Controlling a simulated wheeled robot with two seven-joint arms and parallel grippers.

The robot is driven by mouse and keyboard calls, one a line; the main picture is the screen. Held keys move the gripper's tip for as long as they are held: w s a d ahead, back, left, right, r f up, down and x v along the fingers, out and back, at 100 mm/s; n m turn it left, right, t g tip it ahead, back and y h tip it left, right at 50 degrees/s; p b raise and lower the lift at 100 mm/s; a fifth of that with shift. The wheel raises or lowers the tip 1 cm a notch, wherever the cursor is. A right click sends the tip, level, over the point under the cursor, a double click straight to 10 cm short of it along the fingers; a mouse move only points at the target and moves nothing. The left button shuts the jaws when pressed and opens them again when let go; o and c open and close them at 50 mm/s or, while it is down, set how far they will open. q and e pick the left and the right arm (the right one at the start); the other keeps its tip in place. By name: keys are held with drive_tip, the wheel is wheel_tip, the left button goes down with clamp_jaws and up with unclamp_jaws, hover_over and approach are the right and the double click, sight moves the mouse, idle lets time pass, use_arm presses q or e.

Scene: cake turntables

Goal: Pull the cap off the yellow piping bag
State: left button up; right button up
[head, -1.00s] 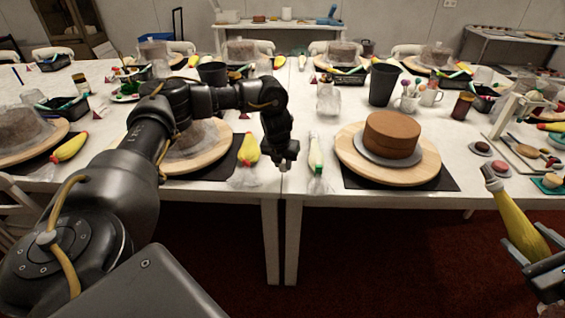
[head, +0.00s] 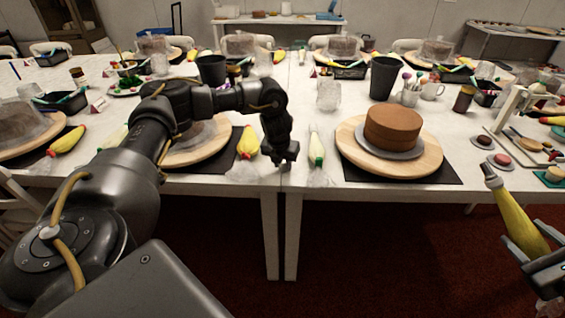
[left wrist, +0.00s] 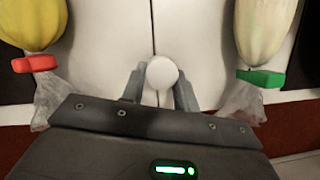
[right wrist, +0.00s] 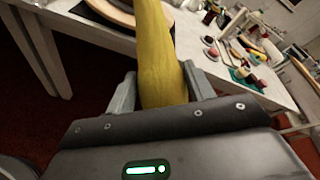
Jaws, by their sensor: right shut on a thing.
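The yellow piping bag (head: 518,220) is held at the lower right in my right gripper (head: 545,262), its narrow pale end (head: 490,174) tilted up and to the left. In the right wrist view the bag (right wrist: 160,60) stands between the fingers, and its tip is out of frame. My left gripper (head: 285,160) is low at the front table edge, well apart from that bag. In the left wrist view a small white round piece (left wrist: 162,72), perhaps a cap, shows between its fingertips. I cannot tell whether the fingers grip it.
A yellow bag with a red collar (head: 247,142) and a pale bag with a green collar (head: 316,147) lie either side of my left gripper. A brown cake (head: 392,127) stands on a wooden turntable (head: 425,163). Crumpled clear plastic (head: 320,178) lies at the front edge.

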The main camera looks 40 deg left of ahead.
use_arm(q)
drive_tip(key=o, duration=0.4)
drive_tip(key=shift+o, duration=0.2)
drive_tip(key=shift+r, duration=0.15)
use_arm(e)
drive_tip(key=shift+r, duration=0.2)
use_arm(q)
wheel_tip(320, 180, up, 6)
drive_tip(key=p, duration=0.6)
use_arm(e)
wheel_tip(320, 180, up, 6)
drive_tip(key=shift+f, duration=0.1)
drive_tip(key=shift+c, duration=0.4)
